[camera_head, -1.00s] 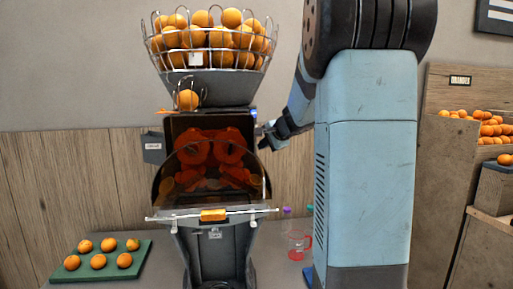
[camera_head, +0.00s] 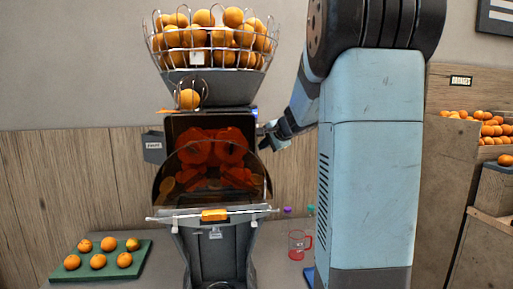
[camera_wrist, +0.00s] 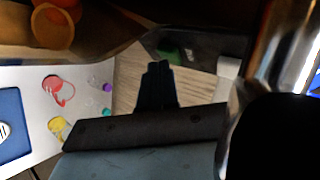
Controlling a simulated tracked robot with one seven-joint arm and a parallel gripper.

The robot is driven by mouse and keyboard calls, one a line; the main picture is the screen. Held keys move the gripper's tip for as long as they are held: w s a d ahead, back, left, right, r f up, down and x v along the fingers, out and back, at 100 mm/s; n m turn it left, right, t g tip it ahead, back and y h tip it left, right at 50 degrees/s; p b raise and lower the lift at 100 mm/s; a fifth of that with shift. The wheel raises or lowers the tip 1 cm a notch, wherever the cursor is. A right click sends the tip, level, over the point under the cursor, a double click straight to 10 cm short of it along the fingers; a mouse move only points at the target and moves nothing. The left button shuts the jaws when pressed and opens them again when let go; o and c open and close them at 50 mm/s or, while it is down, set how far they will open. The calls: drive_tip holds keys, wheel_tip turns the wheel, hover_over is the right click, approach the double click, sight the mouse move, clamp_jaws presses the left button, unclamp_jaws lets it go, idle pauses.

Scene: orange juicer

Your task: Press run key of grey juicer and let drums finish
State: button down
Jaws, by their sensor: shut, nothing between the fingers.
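The grey juicer (camera_head: 215,245) stands on the counter, with a wire basket of oranges on top and one orange (camera_head: 189,98) in the feed ring below. Its red drums (camera_head: 212,148) show behind a tinted cover. My gripper (camera_head: 268,136) is shut and empty at the juicer's upper right side; whether it touches the housing I cannot tell. In the wrist view my shut gripper (camera_wrist: 158,70) is dark, beside a dark panel with a green key (camera_wrist: 170,52). The key's label is not readable.
A green board (camera_head: 100,262) with several oranges lies at left. A red-handled jug (camera_head: 298,243) and bottles stand right of the juicer. Wooden crates of oranges (camera_head: 488,122) stand at far right. A blue tray (camera_wrist: 12,125) shows in the wrist view.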

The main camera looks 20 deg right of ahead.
drive_tip(key=shift+s+d, duration=0.1)
drive_tip(key=shift+d, duration=0.05)
drive_tip(key=s+d, duration=0.3)
drive_tip(key=shift+s+d, duration=0.3)
drive_tip(key=shift+s, duration=0.05)
idle(0.4)
drive_tip(key=shift+f, duration=0.1)
idle(0.5)
